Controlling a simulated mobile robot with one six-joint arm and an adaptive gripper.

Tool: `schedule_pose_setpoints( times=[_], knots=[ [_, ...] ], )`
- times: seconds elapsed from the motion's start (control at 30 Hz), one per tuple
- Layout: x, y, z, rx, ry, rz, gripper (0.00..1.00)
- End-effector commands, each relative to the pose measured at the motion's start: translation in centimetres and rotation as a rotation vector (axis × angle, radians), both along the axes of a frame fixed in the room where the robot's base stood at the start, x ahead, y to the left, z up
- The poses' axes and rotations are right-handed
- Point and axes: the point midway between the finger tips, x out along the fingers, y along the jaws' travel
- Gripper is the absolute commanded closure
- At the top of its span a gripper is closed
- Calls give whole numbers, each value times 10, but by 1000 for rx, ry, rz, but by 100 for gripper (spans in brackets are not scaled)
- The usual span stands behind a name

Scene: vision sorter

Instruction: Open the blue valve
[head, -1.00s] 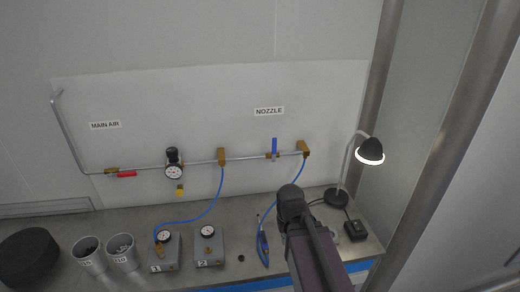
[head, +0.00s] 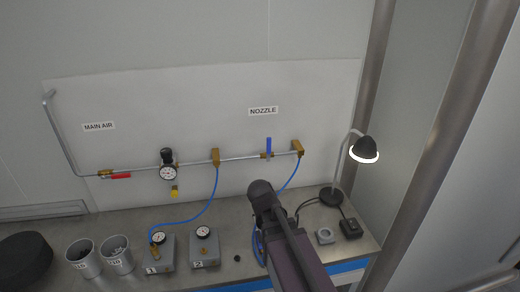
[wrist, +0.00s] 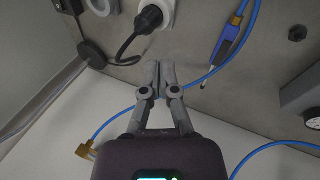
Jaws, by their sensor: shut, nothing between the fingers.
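The blue valve handle (head: 268,147) stands upright, across the horizontal metal pipe (head: 240,158), under the NOZZLE label (head: 263,111) in the head view. A brass fitting (head: 297,148) sits just right of it. My arm is below the valve in the head view and hides my gripper there. In the wrist view my gripper (wrist: 160,75) is shut and empty, with its fingertips together over the bench area. The blue handle cannot be made out in the wrist view.
A blue hose (head: 290,178) hangs from the right fitting, passing behind my arm. A lit lamp (head: 364,150) stands right of the valve. A red valve handle (head: 117,176) and a gauge (head: 168,173) are further left. A blue air tool (wrist: 228,42) lies on the bench.

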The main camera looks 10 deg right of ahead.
Motion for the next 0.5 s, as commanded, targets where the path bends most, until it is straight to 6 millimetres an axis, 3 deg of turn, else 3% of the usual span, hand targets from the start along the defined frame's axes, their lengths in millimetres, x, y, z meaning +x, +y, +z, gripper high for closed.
schedule_pose_setpoints(
  times=[0.03,0.27,0.5],
  knots=[
    [14,3,3,-63,-22,28,100],
    [63,13,35,-362,-138,153,100],
    [111,46,81,-667,-268,299,100]
  ],
)
